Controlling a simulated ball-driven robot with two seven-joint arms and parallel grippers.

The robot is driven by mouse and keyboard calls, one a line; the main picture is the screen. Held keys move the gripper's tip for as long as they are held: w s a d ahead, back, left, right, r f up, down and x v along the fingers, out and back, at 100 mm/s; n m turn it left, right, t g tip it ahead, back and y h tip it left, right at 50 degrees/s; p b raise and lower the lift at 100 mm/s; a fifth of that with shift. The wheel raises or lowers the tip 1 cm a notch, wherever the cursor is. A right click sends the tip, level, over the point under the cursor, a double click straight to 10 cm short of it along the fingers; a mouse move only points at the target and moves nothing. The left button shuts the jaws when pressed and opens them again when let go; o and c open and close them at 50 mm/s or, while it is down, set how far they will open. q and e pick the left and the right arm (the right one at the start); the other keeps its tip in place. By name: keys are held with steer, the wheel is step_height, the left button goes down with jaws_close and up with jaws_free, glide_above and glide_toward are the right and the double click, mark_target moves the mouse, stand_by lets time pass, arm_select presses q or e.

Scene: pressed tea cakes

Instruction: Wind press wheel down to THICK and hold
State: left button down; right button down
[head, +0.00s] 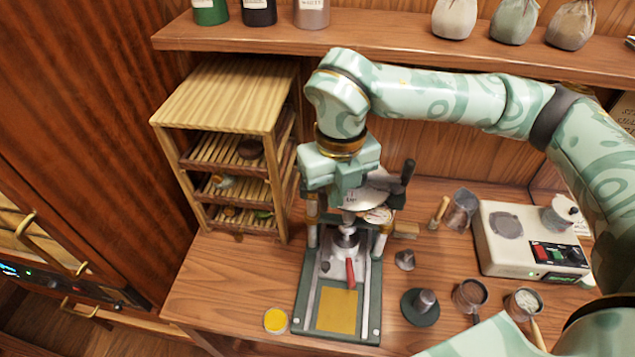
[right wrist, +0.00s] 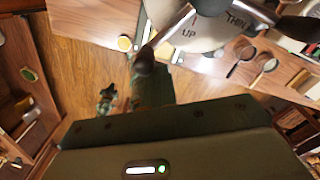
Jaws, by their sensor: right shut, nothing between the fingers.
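The press (head: 312,290) stands on the bench with a dark green frame and a yellow plate at its front. Its pale wheel (head: 362,199) sits at the top, partly hidden under my right gripper (head: 350,193). A dark knob (head: 407,172) stands up at the wheel's right side. In the right wrist view the wheel (right wrist: 205,32) shows the words UP and THIN; THICK cannot be read. My right gripper is shut and empty, above or beside the wheel; whether it touches cannot be told. My left gripper is not in view.
A slatted wooden rack (head: 225,95) stands left of the press. A shelf (head: 400,45) with jars and sacks runs above. A white scale (head: 500,255), metal cups and a dark round stand (head: 420,308) are to the right. A yellow dish (head: 275,320) sits at front left.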

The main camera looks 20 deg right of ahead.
steer(key=shift+w+a, duration=0.6)
steer(key=shift+w, duration=0.1)
steer(key=w, duration=0.1)
steer(key=w+a, duration=0.1)
steer(key=w, duration=0.1)
steer(key=shift+w+a+b, duration=0.1)
steer(key=shift+a+b, duration=0.15)
steer(key=shift+b, duration=0.15)
steer(key=shift+w, duration=0.2)
